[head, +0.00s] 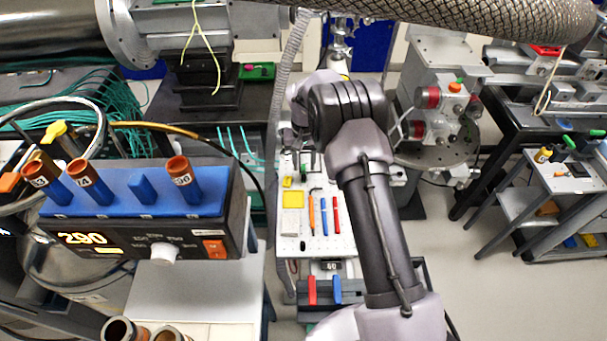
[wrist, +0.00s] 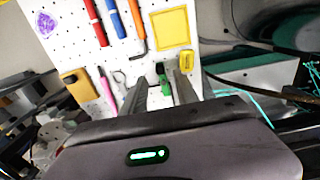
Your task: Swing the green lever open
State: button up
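In the wrist view, a small green piece (wrist: 166,88) with a dark top shows in the gap between my fingertips, near the pegboard's edge. It may be the green lever; its shape and mount are too small to tell. My gripper (wrist: 159,78) is open, with one finger on each side of the green piece. I cannot tell whether either finger touches it.
The white pegboard (head: 318,242) holds red, blue and orange tools. Red (head: 312,290) and blue (head: 336,290) handles stand below it. A blue-topped box (head: 120,207) with capped tubes stands at left. A braided hose (head: 470,14) crosses above. Grey floor is clear at right.

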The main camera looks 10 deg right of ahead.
aim_at(304, 176)
notch_tip(304, 176, down, 5)
jog(key=shift+f+b, duration=0.1)
jog(key=shift+b, duration=0.2)
jog(key=shift+c, duration=0.3)
grip_shut()
